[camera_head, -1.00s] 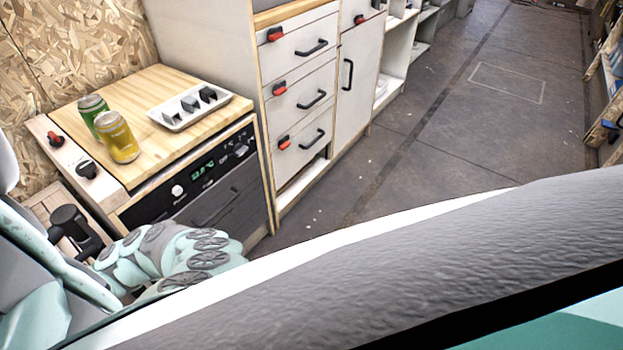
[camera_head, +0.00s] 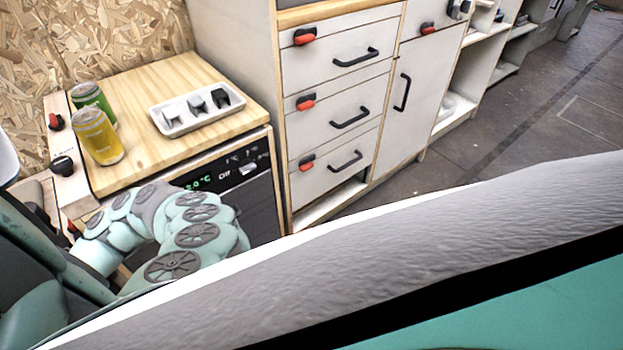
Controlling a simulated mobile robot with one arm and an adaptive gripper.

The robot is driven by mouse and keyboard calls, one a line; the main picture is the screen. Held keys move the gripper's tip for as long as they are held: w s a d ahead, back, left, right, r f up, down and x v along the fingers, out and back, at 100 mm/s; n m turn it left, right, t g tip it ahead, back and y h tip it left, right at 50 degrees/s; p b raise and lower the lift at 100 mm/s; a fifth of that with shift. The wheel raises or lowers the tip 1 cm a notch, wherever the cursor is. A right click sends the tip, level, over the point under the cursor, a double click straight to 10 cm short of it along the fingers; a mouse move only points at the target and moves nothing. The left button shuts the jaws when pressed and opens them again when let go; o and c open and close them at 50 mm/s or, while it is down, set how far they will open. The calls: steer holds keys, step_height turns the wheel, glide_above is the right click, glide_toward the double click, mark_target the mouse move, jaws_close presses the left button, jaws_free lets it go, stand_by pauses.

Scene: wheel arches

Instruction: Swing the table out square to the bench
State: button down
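I cannot make out a swing table or a bench for certain. A wooden top (camera_head: 150,155) sits over a black-fronted appliance (camera_head: 245,168) at the left. A pale strip (camera_head: 72,190) with a red latch (camera_head: 55,121) and a black knob (camera_head: 62,166) runs along its left side. My mint arm, with round grey caps, shows at the lower left, in front of the appliance and covering part of its front. My gripper is not visible; I cannot see what it holds or touches.
A green can (camera_head: 90,100), a yellow can (camera_head: 98,137) and a white tray (camera_head: 165,128) of small blocks stand on the wooden top. White drawers (camera_head: 330,88) with black handles stand to its right. Open floor (camera_head: 480,145) lies beyond. A large grey shape fills the lower foreground.

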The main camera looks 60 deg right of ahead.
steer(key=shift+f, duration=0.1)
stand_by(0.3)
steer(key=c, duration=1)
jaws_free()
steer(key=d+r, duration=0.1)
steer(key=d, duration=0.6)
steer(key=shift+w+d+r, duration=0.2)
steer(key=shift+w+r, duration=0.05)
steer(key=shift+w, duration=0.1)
